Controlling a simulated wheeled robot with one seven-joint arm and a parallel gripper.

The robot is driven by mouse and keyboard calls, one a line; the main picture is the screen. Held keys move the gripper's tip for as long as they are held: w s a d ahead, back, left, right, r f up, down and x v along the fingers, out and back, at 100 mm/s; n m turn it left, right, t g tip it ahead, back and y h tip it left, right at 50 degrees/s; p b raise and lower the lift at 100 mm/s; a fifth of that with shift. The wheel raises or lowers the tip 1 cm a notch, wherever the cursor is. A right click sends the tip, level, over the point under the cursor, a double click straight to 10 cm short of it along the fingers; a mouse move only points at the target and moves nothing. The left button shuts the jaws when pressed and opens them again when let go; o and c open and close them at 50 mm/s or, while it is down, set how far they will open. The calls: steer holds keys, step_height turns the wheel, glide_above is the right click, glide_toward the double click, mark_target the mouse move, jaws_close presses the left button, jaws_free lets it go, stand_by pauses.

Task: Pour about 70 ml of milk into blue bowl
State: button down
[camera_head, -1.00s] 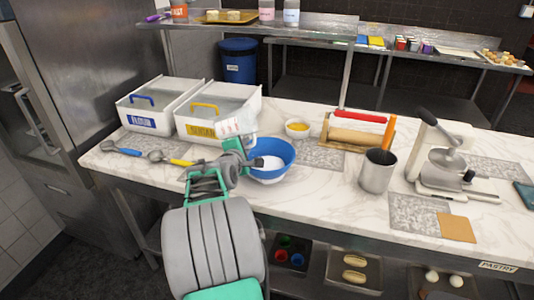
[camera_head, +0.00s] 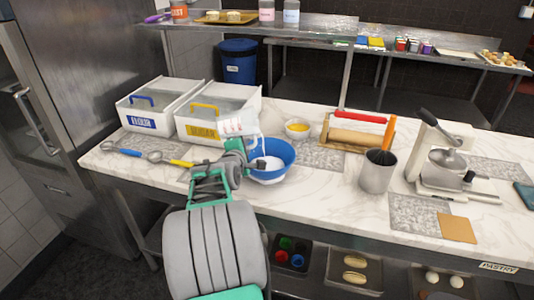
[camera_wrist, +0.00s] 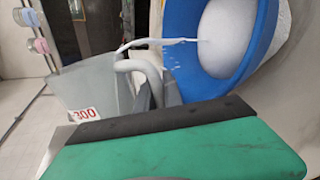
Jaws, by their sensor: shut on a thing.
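The blue bowl (camera_head: 277,169) stands on the marble counter with white milk (camera_head: 266,163) in it. It also shows tilted at the top right of the wrist view (camera_wrist: 268,45). My gripper (camera_head: 240,160) is shut on the handle of a pale jug (camera_head: 231,126) with red markings, tipped above the bowl's left side. In the wrist view the jug (camera_wrist: 92,82) shows a red "300" label, and its grey handle is at my gripper (camera_wrist: 150,98). A thin white milk stream (camera_wrist: 160,42) runs from the jug into the bowl. The milk level inside the jug cannot be read.
Flour (camera_head: 151,124) and sugar (camera_head: 203,132) bins stand behind left. A small bowl of yellow contents (camera_head: 298,129) is behind the blue bowl. A rolling pin (camera_head: 357,138), metal pot (camera_head: 376,174) and scale-like device (camera_head: 447,170) stand right. Scoops (camera_head: 128,153) lie left.

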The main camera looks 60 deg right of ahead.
steer(key=shift+s+r, duration=0.1)
steer(key=shift+r, duration=0.05)
stand_by(0.7)
steer(key=shift+w+a+r+m+t, duration=0.1)
steer(key=shift+w+a+m+t, duration=0.2)
steer(key=shift+m, duration=0.1)
stand_by(0.5)
steer(key=shift+w+a+f+n, duration=0.3)
steer(key=shift+w+n, duration=0.2)
steer(key=shift+n, duration=0.2)
steer(key=shift+s+d+r+n+g+h+p, duration=0.25)
steer(key=shift+s+r+n+g+h+p, duration=0.15)
steer(key=shift+r+n+g+p, duration=0.3)
steer(key=shift+s+d+f+b, duration=0.1)
steer(key=shift+s+f+b, duration=0.05)
steer(key=shift+f+b, duration=0.15)
steer(key=shift+s+n, duration=0.35)
steer(key=shift+n, duration=0.15)
steer(key=shift+s+d+r+n+h+p, duration=0.2)
steer(key=shift+s+r+n+h+p, duration=0.1)
steer(key=shift+n, duration=0.1)
